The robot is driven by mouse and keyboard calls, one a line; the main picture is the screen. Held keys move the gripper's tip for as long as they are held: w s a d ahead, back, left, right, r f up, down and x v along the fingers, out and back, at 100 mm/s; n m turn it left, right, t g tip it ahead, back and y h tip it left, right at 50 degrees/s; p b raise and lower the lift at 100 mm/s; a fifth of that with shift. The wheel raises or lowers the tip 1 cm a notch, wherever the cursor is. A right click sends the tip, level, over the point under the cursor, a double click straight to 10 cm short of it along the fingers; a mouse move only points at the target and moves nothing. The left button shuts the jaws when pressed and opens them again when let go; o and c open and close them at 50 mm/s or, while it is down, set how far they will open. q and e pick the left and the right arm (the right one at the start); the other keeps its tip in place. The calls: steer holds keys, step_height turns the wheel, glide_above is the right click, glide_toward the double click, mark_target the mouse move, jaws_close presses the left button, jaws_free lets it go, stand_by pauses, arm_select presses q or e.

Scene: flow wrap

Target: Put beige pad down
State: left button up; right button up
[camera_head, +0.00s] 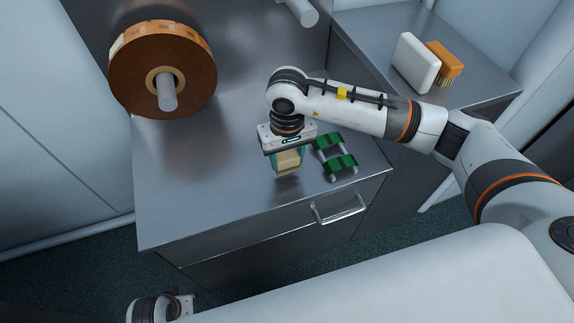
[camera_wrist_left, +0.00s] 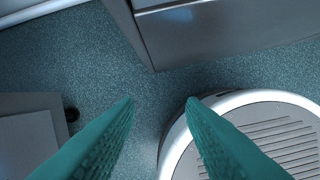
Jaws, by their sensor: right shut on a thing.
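The beige pad (camera_head: 289,157) is a small block between the fingers of my right gripper (camera_head: 289,163), over the front part of the steel worktop (camera_head: 200,190). The right gripper points down and is shut on the pad. I cannot tell whether the pad touches the worktop. My left gripper is low at the bottom left of the head view, beside the cabinet and partly cut off. In the left wrist view the fingers of my left gripper (camera_wrist_left: 160,103) are wide apart, with nothing between them but the floor.
A green holder (camera_head: 340,162) with pale rods stands just right of the pad. A big brown roll (camera_head: 135,75) is on a spindle at the back left. A white block (camera_head: 416,62) and an orange-brown brush-like thing (camera_head: 446,62) stand on the right counter. The worktop's left part is clear.

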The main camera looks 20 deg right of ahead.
mark_target(287, 165)
step_height(287, 165, down, 3)
steer(key=shift+f, duration=0.35)
arm_select(q)
steer(key=shift+r, duration=0.7)
arm_select(e)
steer(key=o, duration=1.1)
arm_select(q)
steer(key=shift+r, duration=0.1)
steer(key=f, duration=0.4)
steer(key=shift+s+f+p, duration=0.1)
steer(key=shift+s+p, duration=0.2)
steer(key=shift+p, duration=0.05)
arm_select(e)
step_height(287, 165, up, 12)
steer(key=shift+r, duration=0.1)
steer(key=shift+s, duration=0.1)
